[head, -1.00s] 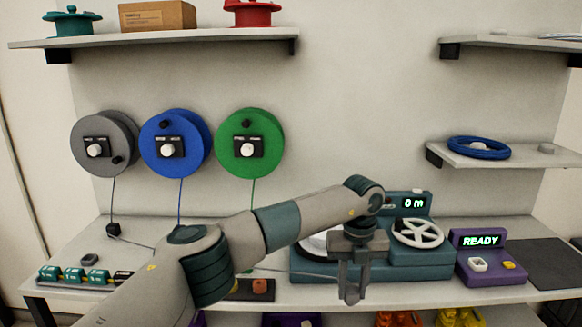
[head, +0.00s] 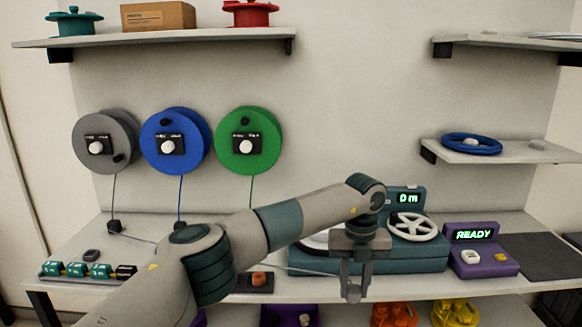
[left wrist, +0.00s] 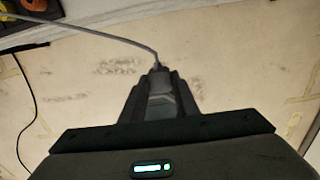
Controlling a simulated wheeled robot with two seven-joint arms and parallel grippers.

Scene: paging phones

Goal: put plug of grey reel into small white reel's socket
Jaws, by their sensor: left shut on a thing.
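The grey reel (head: 104,143) hangs on the back wall at the left. Its cord drops to a small black piece on the table and runs right behind my arm. My left gripper (head: 354,290) points down in front of the teal machine, above the table's front edge. In the left wrist view its fingers (left wrist: 158,88) are shut on a grey plug (left wrist: 159,78) with a grey cord leading away up and left. A white round thing (head: 317,240), perhaps the small white reel, is partly hidden behind my arm. I see no socket on it. My right gripper is out of view.
The teal machine (head: 425,258) has a white handwheel and a "0 m" display. A purple box (head: 482,262) reading "READY" stands right of it. Blue (head: 175,122) and green (head: 263,117) reels hang beside the grey one. Orange and yellow things lie below the table.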

